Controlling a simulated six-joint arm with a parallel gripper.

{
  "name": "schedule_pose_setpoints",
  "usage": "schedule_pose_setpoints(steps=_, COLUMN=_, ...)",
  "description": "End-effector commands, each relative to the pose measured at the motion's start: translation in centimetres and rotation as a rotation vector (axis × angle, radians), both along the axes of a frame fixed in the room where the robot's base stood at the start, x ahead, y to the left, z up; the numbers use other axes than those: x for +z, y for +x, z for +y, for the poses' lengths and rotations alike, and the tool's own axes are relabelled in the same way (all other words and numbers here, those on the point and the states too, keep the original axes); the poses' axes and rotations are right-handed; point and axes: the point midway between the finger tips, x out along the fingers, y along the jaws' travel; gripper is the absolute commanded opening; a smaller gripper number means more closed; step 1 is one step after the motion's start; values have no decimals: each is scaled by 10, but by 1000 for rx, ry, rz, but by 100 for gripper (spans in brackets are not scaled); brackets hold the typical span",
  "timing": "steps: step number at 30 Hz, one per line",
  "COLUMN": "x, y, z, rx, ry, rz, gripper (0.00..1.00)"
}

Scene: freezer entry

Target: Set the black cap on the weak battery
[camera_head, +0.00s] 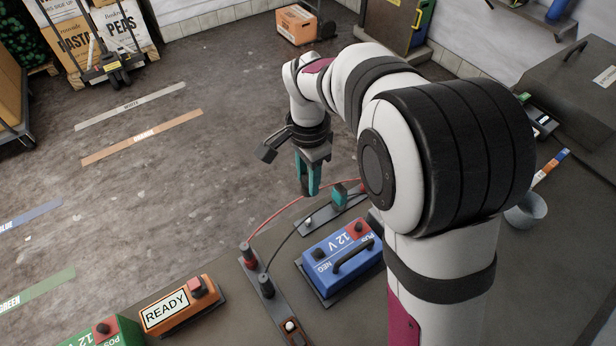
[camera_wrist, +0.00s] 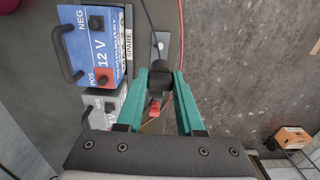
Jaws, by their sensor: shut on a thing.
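My gripper (camera_head: 308,190) hangs above the floor side of the bench in the head view. In the wrist view its teal fingers (camera_wrist: 162,78) are closed on a black cap (camera_wrist: 155,76), with a dark cable leading up from it. The blue 12 V battery (camera_head: 338,262) stands right of and below the gripper. Its red POS terminal (camera_wrist: 97,76) and black NEG terminal (camera_wrist: 96,23) show in the wrist view. A grey battery (camera_wrist: 104,108) beside it is partly hidden. No visible label marks the weak battery. A small red piece (camera_wrist: 153,108) appears near the cap.
Red and black cables arc from two dark posts (camera_head: 257,268) on a narrow strip. An orange READY battery (camera_head: 178,305) and a green battery (camera_head: 100,335) stand at lower left. A bowl (camera_head: 526,210) is at right. The floor (camera_head: 190,180) is mostly clear.

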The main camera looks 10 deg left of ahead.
Motion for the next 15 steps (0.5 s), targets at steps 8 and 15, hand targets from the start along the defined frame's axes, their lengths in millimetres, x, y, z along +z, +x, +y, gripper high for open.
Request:
schedule_pose_setpoints(steps=8, x=5, y=11, z=-41, rx=-9, ry=1, rz=-1, gripper=0)
schedule_pose_setpoints(steps=15, x=14, y=18, z=-134, rx=-9, ry=0, rz=0, gripper=0)
